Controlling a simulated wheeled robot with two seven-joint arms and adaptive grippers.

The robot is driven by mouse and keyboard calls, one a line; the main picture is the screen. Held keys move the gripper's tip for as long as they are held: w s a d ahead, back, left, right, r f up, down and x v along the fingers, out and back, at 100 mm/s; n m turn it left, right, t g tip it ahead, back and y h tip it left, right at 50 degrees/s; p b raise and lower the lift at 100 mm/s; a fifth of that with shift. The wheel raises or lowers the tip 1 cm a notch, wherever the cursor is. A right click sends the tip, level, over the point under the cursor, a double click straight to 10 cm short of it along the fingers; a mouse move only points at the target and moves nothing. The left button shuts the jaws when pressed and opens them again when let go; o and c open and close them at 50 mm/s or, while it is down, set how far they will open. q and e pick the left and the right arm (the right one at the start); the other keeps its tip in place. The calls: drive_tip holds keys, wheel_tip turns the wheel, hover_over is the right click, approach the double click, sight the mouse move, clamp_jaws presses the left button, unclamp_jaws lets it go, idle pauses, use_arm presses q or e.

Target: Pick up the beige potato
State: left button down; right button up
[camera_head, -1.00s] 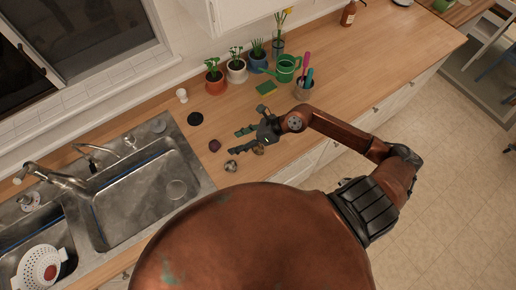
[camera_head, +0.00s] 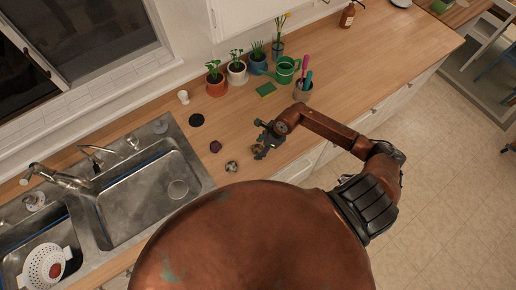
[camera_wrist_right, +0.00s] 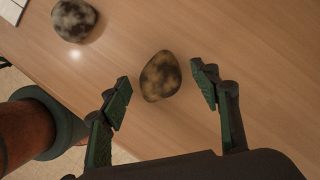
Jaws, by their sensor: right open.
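A mottled beige-brown potato (camera_wrist_right: 160,76) lies on the wooden counter between the spread fingers of my right gripper (camera_wrist_right: 161,85) in the right wrist view. There is a gap on both sides, and the fingers do not appear to touch it. In the head view the right gripper (camera_head: 262,146) is low over the counter and partly hides this potato. A second potato-like thing, pale grey with dark patches (camera_wrist_right: 74,19), lies apart at the upper left of the wrist view; it also shows in the head view (camera_head: 231,166). My left gripper is not in view.
A dark red round item (camera_head: 215,146) and a black disc (camera_head: 196,120) lie nearer the sink (camera_head: 150,195). Behind are a green sponge (camera_head: 265,89), a green watering can (camera_head: 285,70), a utensil cup (camera_head: 303,90) and several potted plants.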

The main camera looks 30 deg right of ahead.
drive_tip(key=shift+a+f, duration=0.1)
drive_tip(key=shift+f, duration=0.1)
drive_tip(key=shift+c, duration=0.7)
drive_tip(key=c, duration=1.1)
drive_tip(key=shift+c, duration=0.3)
drive_tip(key=shift+r, duration=0.15)
